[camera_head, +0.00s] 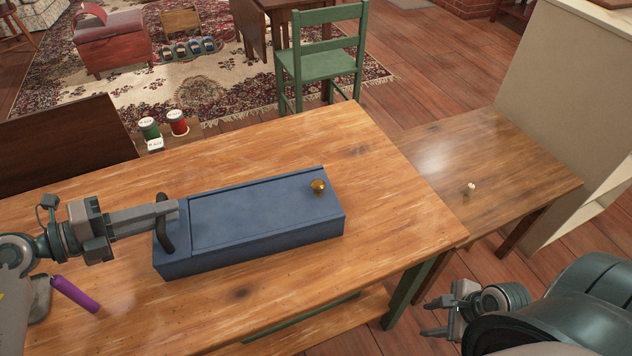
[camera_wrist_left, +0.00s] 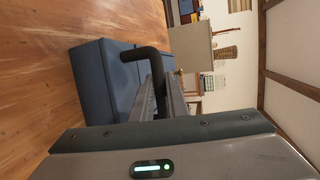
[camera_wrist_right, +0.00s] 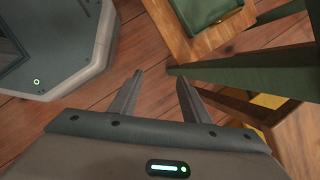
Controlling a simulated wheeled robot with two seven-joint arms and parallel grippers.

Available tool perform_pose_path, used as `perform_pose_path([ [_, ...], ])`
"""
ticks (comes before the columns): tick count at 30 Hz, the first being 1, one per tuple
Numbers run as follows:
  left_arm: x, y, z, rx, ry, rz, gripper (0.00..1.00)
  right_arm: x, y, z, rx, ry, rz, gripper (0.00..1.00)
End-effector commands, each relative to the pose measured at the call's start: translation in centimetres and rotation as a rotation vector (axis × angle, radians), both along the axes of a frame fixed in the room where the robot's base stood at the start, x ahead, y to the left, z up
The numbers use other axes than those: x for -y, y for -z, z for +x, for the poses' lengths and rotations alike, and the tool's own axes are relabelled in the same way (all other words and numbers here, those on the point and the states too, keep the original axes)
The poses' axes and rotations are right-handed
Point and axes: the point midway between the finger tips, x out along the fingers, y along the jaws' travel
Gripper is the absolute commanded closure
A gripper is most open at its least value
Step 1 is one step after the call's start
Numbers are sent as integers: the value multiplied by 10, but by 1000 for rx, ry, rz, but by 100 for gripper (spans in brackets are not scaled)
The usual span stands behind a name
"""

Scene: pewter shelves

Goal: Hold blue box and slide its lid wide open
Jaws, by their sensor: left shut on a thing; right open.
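The blue box (camera_head: 270,240) lies on the wooden table, its long side running left to right. Its flat blue lid (camera_head: 255,210) sits in the top and covers it, with a round brass knob (camera_head: 318,186) near the right end. A dark curved handle (camera_head: 164,228) is at the box's left end. My left gripper (camera_head: 172,208) is shut on the handle; the left wrist view also shows the handle (camera_wrist_left: 148,52) between its fingers. My right gripper (camera_head: 432,317) is open and empty, off the table's right side, low at the lower right; its fingers (camera_wrist_right: 158,90) show apart over the floor.
The wooden table (camera_head: 390,190) has free room right of and in front of the box. A purple cylinder (camera_head: 76,294) lies at the left front. Thread spools (camera_head: 178,123) stand beyond the back edge. A lower side table (camera_head: 490,165) holds a small pale object (camera_head: 470,188). A green chair (camera_head: 322,62) stands behind.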

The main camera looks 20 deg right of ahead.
Motion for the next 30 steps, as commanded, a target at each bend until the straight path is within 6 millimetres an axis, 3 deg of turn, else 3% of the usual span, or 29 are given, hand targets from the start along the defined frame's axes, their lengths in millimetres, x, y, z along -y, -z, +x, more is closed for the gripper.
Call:
perform_pose_path([
  [4, 0, 1, 0, -2, 0, 2, 100, 50, -40, 30, 51, 177, 46, 57],
  [12, 0, 1, 0, -1, 1, 1, 100, 148, -121, 111, 250, 216, 27, 57],
  [18, 0, 1, 0, -1, 1, 1, 100, 192, -177, 149, 373, 214, 14, 57],
  [24, 0, 1, 0, -1, 1, 1, 100, 208, -228, 181, 500, 193, 39, 57],
  [27, 0, 1, 0, -1, 1, 1, 100, 196, -242, 193, 556, 172, 84, 57],
  [30, 0, 1, 0, -1, 1, 1, 100, 169, -245, 201, 600, 145, 154, 57],
])
